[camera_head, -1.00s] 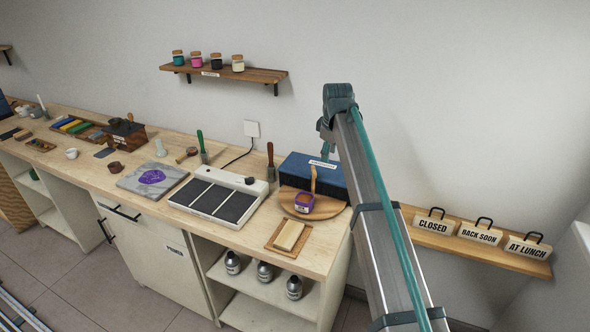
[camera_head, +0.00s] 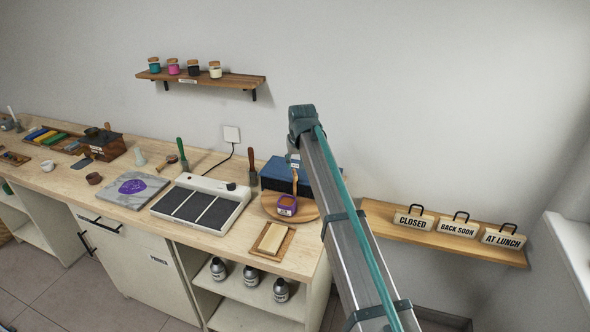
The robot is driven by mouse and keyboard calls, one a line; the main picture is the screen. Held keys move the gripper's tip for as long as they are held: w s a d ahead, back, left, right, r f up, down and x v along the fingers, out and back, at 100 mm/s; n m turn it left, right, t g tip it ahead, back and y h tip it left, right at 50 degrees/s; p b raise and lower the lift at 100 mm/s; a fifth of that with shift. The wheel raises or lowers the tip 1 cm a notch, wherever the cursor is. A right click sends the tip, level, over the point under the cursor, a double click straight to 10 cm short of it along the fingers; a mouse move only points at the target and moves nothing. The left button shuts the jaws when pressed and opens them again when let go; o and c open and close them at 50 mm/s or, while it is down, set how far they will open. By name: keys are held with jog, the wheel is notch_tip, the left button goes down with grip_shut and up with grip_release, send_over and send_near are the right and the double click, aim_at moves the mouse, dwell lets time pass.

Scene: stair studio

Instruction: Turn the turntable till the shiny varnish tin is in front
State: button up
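The turntable is a round wooden disc (camera_head: 311,212) at the right end of the workbench. A purple pot (camera_head: 287,205) with a pale label stands on its near side, and a brown upright handle shows just behind the pot. I cannot make out a shiny varnish tin on the disc; its right part is behind my arm. My gripper (camera_head: 293,161) hangs below the arm's end, above the back of the turntable, in front of a blue box (camera_head: 277,175). It is small and mostly hidden, so its fingers cannot be read.
A wooden tray with a pale block (camera_head: 271,239) lies in front of the turntable. A white panelled device (camera_head: 201,203) stands to the left, with a brush (camera_head: 252,174) behind it. Several silver bottles stand on the shelf below. A sign shelf (camera_head: 380,213) is at right.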

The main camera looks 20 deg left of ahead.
aim_at(295, 172)
jog(key=shift+p+x, duration=0.8)
jog(key=shift+x, duration=2.15)
grip_shut()
